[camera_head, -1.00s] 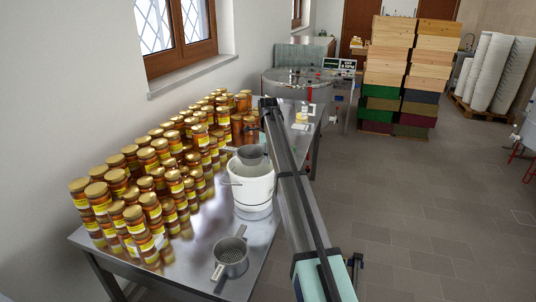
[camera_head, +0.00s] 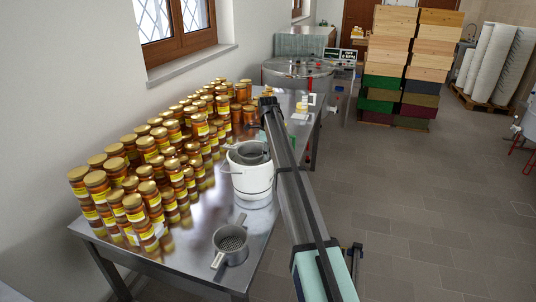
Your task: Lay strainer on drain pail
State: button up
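A grey metal strainer (camera_head: 254,151) is at the mouth of the white pail (camera_head: 252,183), over or partly inside its rim. Its left handle reaches past the pail's left side; its right side is hidden behind my arm. I cannot tell whether it rests fully on the rim. A second strainer (camera_head: 231,246), with a perforated bottom and side handles, lies on the steel table near its front edge. My arm crosses just right of the pail, and my gripper is hidden behind it, so its fingers do not show.
Many honey jars (camera_head: 150,160) crowd the left half of the steel table (camera_head: 196,250). A large round tank (camera_head: 298,75) stands behind the table. Stacked wooden and coloured boxes (camera_head: 405,70) are at the back right.

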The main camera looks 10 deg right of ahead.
dwell(0.3)
notch_tip(320, 180, up, 12)
dwell(0.6)
